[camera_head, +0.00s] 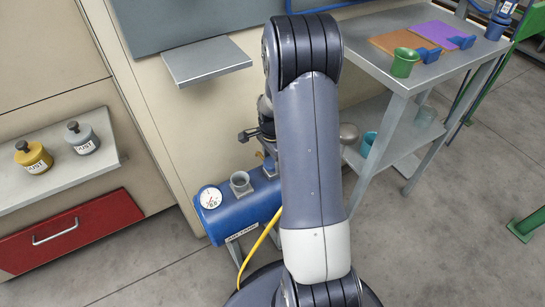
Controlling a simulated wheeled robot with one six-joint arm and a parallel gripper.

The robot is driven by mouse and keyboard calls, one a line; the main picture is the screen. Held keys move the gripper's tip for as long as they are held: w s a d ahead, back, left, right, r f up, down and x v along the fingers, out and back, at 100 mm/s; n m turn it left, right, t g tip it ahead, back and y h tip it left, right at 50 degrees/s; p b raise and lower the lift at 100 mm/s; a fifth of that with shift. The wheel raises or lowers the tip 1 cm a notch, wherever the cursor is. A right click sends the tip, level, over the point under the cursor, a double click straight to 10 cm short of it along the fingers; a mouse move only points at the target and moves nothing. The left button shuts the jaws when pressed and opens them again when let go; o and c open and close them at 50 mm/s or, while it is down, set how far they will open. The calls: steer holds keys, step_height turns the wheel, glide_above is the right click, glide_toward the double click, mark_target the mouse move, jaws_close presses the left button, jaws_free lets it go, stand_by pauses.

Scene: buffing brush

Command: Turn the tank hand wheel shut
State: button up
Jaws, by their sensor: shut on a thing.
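The blue tank (228,220) lies low against the beige wall, with a round white gauge (210,198) on its left end and a square grey funnel-like inlet (240,183) on top. My gripper (251,135) shows only in part, as dark pieces just left of my arm and above the right part of the tank. It is shut on the tank's hand wheel, which is mostly hidden behind my arm and gripper. A small brass-coloured part (260,155) shows just below the gripper. How far the wheel is turned cannot be seen.
A yellow hose (259,243) runs down in front of the tank. A left shelf (62,165) holds two labelled pots above a red drawer (75,235).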

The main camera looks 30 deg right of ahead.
mark_target(272, 161)
steer(key=shift+m, duration=0.3)
stand_by(0.4)
steer(key=o, duration=1)
steer(key=shift+c, duration=0.2)
step_height(272, 161, up, 11)
steer(key=p, duration=0.3)
steer(key=shift+f, duration=0.1)
step_height(272, 161, down, 11)
steer(key=b, duration=0.3)
